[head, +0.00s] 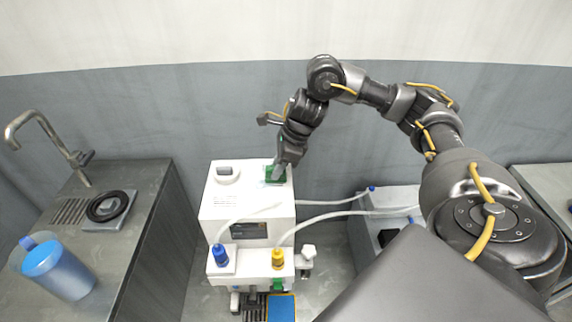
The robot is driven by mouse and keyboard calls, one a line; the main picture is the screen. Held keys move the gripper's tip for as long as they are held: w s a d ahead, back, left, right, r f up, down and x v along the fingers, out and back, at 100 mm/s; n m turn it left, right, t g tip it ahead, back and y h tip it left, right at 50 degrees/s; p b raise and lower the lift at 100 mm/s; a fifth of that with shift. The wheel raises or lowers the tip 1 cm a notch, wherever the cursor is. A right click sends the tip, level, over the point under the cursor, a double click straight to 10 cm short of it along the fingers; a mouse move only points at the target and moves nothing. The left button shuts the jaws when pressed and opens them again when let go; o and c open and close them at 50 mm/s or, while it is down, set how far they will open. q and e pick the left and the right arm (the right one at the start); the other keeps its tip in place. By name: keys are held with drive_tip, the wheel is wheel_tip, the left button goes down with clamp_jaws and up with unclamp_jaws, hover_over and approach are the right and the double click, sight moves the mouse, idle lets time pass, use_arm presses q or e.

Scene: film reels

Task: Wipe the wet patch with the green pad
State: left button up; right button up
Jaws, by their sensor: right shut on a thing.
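My right gripper (279,170) reaches down onto the back right of the white machine's top. It is shut on the green pad (270,174), which lies at or just above the top surface; I cannot tell whether it presses on it. The gripper hides part of the pad. The wet patch is not clearly visible; any part under the pad is hidden. The white machine (215,200) has a grey cap on top and a dark display in front. My left gripper is not in view.
Blue (221,256) and yellow (278,258) connectors with pale hoses stand at the machine's front. The hoses run right to a grey-white box (372,210). A counter at left holds a tap (60,142), a black ring (108,206) and a blue jug (58,268).

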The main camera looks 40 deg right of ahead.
drive_tip(key=shift+w+a, duration=0.1)
drive_tip(key=shift+a, duration=0.05)
drive_tip(key=shift+w+a+f+p, duration=0.1)
drive_tip(key=shift+w+a+p, duration=0.05)
drive_tip(key=shift+w+a, duration=0.45)
drive_tip(key=shift+w+a+p, duration=0.15)
drive_tip(key=shift+w+a, duration=0.2)
drive_tip(key=shift+a, duration=0.35)
drive_tip(key=shift+w+a, duration=0.35)
drive_tip(key=shift+a, duration=0.1)
drive_tip(key=shift+w+a+p, duration=0.3)
drive_tip(key=shift+w+a, duration=0.4)
drive_tip(key=shift+a, duration=0.15)
drive_tip(key=shift+s, duration=0.15)
